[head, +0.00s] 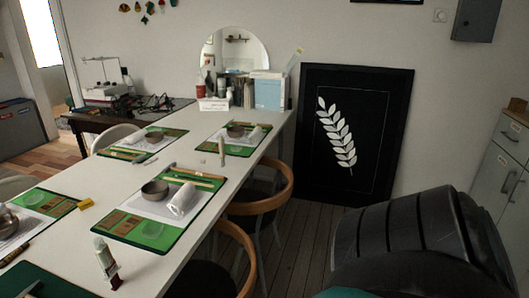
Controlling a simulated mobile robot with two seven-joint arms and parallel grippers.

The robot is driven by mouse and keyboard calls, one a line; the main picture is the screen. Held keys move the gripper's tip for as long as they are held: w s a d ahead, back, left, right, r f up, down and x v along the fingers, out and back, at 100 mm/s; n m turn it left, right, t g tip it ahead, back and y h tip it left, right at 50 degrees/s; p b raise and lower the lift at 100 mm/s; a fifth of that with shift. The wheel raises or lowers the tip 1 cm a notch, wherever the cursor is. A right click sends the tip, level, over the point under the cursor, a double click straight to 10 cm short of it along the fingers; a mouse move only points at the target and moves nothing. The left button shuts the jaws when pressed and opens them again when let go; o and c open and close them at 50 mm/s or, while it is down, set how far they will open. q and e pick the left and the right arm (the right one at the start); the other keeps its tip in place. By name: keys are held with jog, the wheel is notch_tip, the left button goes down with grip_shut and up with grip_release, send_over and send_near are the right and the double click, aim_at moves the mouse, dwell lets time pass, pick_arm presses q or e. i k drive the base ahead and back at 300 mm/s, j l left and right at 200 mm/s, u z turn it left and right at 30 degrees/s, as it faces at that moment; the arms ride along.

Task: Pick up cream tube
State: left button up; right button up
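No label can be read, so I cannot tell for sure which item is the cream tube. One upright tube-like item (104,254), pale with a dark reddish lower end, stands near the front of the long white table. A second slim pale upright tube-like item (221,152) stands farther back, near a green mat. Both stand free of any gripper. Neither my left nor my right gripper is in view.
The white table (222,183) holds several green mats (149,234) with bowls (155,190) and white rolls (182,199). Wooden chairs (262,200) stand along its right side. A black framed leaf picture (385,105) leans on the wall.

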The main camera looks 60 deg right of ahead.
aim_at(220, 141)
jog(key=z, duration=1.7)
jog(key=i+l+u, duration=0.4)
jog(key=i+l, duration=0.15)
jog(key=l, duration=0.2)
jog(key=i+l+u, duration=0.15)
jog(key=l, duration=0.3)
jog(key=u, duration=0.4)
jog(key=i+l+u, duration=0.1)
jog(key=u, duration=0.25)
jog(key=l+u, duration=0.15)
jog(key=u, duration=0.25)
jog(key=l+u, duration=0.1)
jog(key=u, duration=0.25)
jog(key=k+l+u, duration=0.1)
jog(key=l+u, duration=0.25)
jog(key=k+l+u, duration=0.15)
jog(key=l+u, duration=0.25)
jog(key=l, duration=0.1)
